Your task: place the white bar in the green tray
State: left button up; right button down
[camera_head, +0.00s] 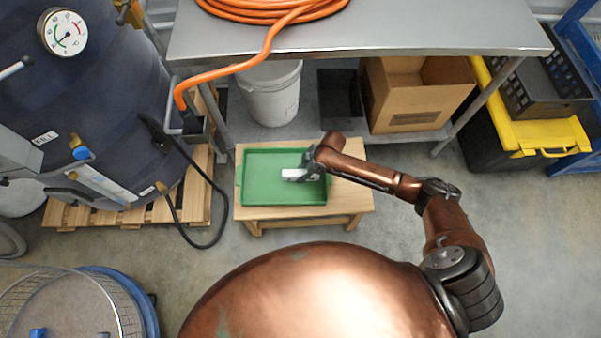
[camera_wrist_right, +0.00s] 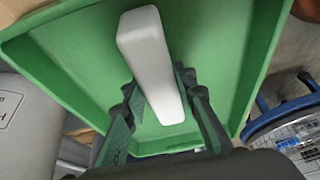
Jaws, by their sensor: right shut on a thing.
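The green tray (camera_head: 262,194) lies on a small wooden table in the head view. It fills much of the right wrist view (camera_wrist_right: 85,55). My right gripper (camera_head: 296,175) is over the right part of the tray. In the right wrist view my right gripper (camera_wrist_right: 160,105) is shut on the white bar (camera_wrist_right: 150,55), with one finger on each side of it. The bar also shows at the gripper's tip in the head view (camera_head: 294,174). I cannot tell whether the bar touches the tray floor. My left gripper is not in view.
The wooden table (camera_head: 350,197) has bare top to the right of the tray. A steel bench (camera_head: 370,30) with an orange hose (camera_head: 262,55) stands behind. A dark tank (camera_head: 85,110) on a pallet is at left. A cardboard box (camera_head: 405,100) sits on the bench's lower shelf.

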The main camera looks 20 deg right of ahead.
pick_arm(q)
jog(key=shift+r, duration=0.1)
pick_arm(e)
jog(key=shift+f, duration=0.1)
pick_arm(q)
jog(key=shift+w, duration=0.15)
pick_arm(e)
jog(key=c, duration=1.6)
grip_release()
jog(key=shift+r, duration=0.2)
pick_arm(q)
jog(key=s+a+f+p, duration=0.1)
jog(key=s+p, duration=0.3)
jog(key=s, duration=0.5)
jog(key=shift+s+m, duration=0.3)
pick_arm(e)
jog(key=v, duration=1.1)
jog(key=shift+s+d+r, duration=0.1)
jog(key=shift+d+r, duration=0.1)
jog(key=shift+r, duration=0.15)
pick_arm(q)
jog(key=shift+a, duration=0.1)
